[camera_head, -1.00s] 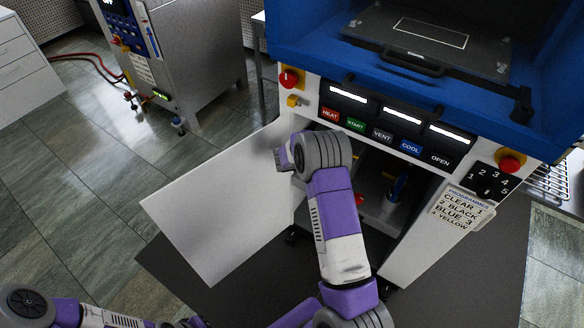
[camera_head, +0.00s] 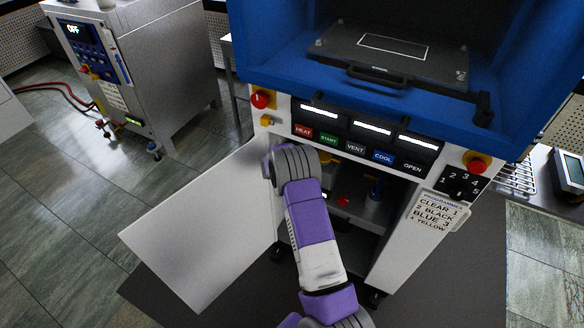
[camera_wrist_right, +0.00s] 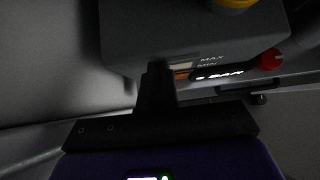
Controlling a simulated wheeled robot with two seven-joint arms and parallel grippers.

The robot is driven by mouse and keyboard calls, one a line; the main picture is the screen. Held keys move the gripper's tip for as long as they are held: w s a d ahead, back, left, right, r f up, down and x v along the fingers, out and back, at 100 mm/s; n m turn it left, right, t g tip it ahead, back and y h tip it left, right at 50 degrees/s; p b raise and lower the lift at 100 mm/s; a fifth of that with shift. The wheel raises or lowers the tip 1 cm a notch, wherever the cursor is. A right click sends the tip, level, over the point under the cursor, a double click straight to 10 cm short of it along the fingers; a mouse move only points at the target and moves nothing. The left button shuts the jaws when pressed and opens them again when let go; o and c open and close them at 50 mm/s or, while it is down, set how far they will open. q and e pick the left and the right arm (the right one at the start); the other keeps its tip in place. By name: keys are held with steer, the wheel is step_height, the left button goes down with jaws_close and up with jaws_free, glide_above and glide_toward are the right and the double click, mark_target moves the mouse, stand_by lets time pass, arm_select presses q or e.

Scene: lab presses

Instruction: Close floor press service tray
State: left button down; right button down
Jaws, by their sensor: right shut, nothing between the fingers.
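The floor press (camera_head: 275,120) stands in the middle of the head view, with a blue upper housing and a white lower cabinet. Its white door (camera_head: 200,225) hangs open to the left. Inside is a grey shelf-like service tray (camera_head: 360,210) with yellow, red and blue parts on it. My right arm reaches into the left side of the opening and hides part of the tray. My right gripper (camera_wrist_right: 155,88) is shut and empty, close to a grey box (camera_wrist_right: 185,45) with MAX and MIN marks. I cannot tell if they touch. My left gripper is out of view.
A control panel with HEAT, START, VENT, COOL and OPEN buttons (camera_head: 357,148) sits above the opening. Red stop buttons (camera_head: 260,99) flank it. A steel cabinet (camera_head: 165,75) stands back left. Tiled floor (camera_head: 60,220) at left is free.

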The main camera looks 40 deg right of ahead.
steer(key=shift+d+r, duration=0.1)
steer(key=shift+r, duration=0.05)
steer(key=s+a+f+p+v, duration=0.1)
steer(key=a+f+v, duration=0.1)
steer(key=v, duration=1.1)
steer(key=s+a+f+m+g+y+p, duration=0.1)
steer(key=s+a+f+m+y, duration=0.35)
steer(key=a+f, duration=0.4)
steer(key=s+a+f+m+g+y, duration=0.2)
steer(key=s+a+f+m+y, duration=0.3)
steer(key=a, duration=0.6)
steer(key=s+a+f+m+y+p, duration=0.1)
steer(key=s+a+m+y, duration=0.2)
steer(key=s+a+m, duration=0.9)
steer(key=a+m, duration=0.3)
steer(key=shift+s+a+f+t+p, duration=0.25)
steer(key=shift+f+t+p, duration=0.05)
steer(key=shift+f+t, duration=0.1)
